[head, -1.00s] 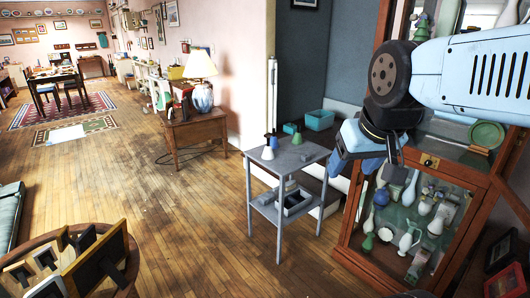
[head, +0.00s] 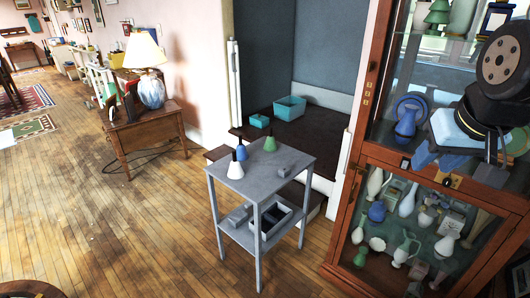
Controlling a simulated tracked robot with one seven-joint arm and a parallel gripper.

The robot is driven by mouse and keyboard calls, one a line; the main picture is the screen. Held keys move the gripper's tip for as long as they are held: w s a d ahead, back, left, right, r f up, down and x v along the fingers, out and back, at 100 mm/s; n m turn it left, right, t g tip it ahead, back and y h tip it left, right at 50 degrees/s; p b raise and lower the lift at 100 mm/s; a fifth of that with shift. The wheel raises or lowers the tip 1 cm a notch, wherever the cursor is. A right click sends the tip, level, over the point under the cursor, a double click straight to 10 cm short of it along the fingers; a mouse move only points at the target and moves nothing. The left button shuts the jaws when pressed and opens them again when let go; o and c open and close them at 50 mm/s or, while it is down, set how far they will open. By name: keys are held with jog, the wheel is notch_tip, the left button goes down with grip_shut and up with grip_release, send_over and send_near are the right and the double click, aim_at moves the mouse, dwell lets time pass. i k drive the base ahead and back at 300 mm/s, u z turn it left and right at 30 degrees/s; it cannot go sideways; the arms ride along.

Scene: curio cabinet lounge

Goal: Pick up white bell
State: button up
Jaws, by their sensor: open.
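The white bell (head: 235,170) with a dark handle stands upright on the top of a small grey side table (head: 290,163), near its left front edge. A blue bell (head: 241,151) stands just behind it, and a green bell (head: 270,144) stands at the back of the top. My gripper (head: 456,168) is at the right of the head view, in front of the glass cabinet. It is open, appears empty and is well apart from the white bell. Part of my wrist is cut off by the right edge.
The tall wooden cabinet (head: 358,160) stands to the right. A lamp (head: 151,90) stands on a wooden desk (head: 140,132) to the left. Wooden floor is clear in front.

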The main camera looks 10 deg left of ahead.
aim_at(235, 171)
jog(key=u, duration=0.1)
jog(key=i, duration=1)
jog(key=u, duration=0.6)
